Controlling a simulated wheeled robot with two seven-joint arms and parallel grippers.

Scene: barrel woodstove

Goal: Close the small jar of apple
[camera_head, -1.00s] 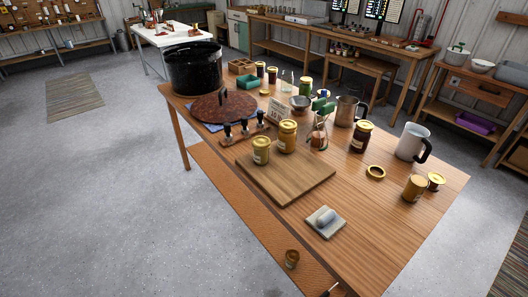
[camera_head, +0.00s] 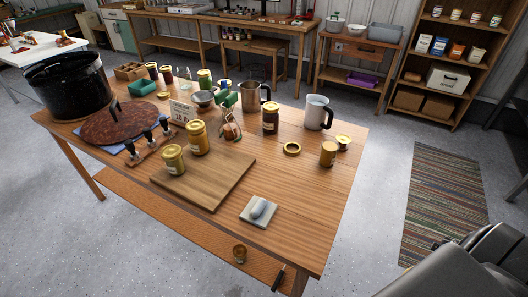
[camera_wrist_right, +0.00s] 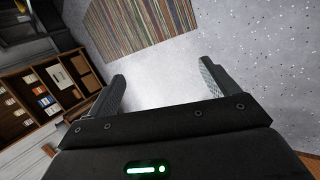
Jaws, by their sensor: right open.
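Labels are too small to read, so I cannot tell which jar is apple. Near the table's right end stand an amber jar (camera_head: 328,155) and a short dark jar with a gold top (camera_head: 343,142). A gold ring-like lid (camera_head: 292,149) lies flat on the table left of them. Two yellowish jars with gold tops, a shorter one (camera_head: 173,160) and a taller one (camera_head: 198,138), stand at the cutting board. My right gripper (camera_wrist_right: 162,72) is open and empty in the wrist view, over the floor and away from the table. My left gripper is not in view.
A striped rug (camera_head: 445,205) lies right of the table on clear floor.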

